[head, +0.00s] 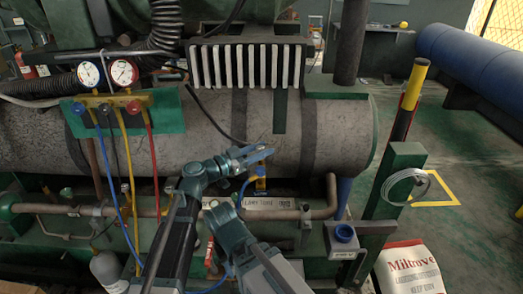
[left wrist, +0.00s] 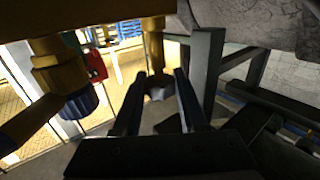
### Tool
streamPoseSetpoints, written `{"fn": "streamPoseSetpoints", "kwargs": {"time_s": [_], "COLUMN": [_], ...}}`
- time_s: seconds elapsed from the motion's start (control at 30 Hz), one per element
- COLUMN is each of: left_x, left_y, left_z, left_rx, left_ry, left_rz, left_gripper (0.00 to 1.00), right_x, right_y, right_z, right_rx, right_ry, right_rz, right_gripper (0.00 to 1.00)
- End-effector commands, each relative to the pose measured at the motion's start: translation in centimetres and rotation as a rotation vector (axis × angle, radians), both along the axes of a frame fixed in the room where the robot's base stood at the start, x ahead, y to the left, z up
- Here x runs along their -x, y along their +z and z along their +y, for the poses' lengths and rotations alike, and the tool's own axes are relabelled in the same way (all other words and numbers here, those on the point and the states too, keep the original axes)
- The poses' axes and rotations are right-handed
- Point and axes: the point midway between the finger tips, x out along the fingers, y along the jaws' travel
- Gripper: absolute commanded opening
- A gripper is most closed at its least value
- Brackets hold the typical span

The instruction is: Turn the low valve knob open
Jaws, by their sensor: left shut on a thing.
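The yellow gauge manifold (head: 108,101) hangs at the left of the head view. Its blue low-side knob (head: 78,108) is on the left and its red knob (head: 133,107) on the right. My left gripper (head: 266,151) is in front of the grey tank, right of and below the manifold, just above a yellow fitting (head: 261,184). In the left wrist view a grey-ended yellow fitting (left wrist: 157,88) sits between my fingers; they are shut on it, though the contact is dim. A blue knob (left wrist: 80,102) on a yellow body is left of the fingers, apart from them.
A grey tank (head: 340,130) spans the back. Blue (head: 115,170), yellow and red hoses hang below the manifold. The floor at far right is mostly clear.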

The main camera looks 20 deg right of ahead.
Motion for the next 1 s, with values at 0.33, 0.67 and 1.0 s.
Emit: {"fn": "streamPoseSetpoints", "kwargs": {"time_s": [0.33, 0.67, 1.0], "left_x": [0.11, -0.02, -0.02], "left_y": [-0.01, -0.02, -0.01], "left_z": [0.04, 0.02, 0.02], "left_rx": [-0.001, -0.001, 0.0], "left_ry": [0.135, 0.157, 0.156], "left_rz": [0.0, 0.0, 0.0], "left_gripper": [0.0, 0.0, 0.67], "right_x": [0.0, 0.0, 0.0], "right_y": [0.0, 0.0, 0.0], "right_z": [0.0, 0.0, 0.0], "right_rx": [0.0, 0.0, 0.0], "right_ry": [0.0, 0.0, 0.0], "right_rz": [0.0, 0.0, 0.0], "right_gripper": [0.5, 0.5, 0.5]}}
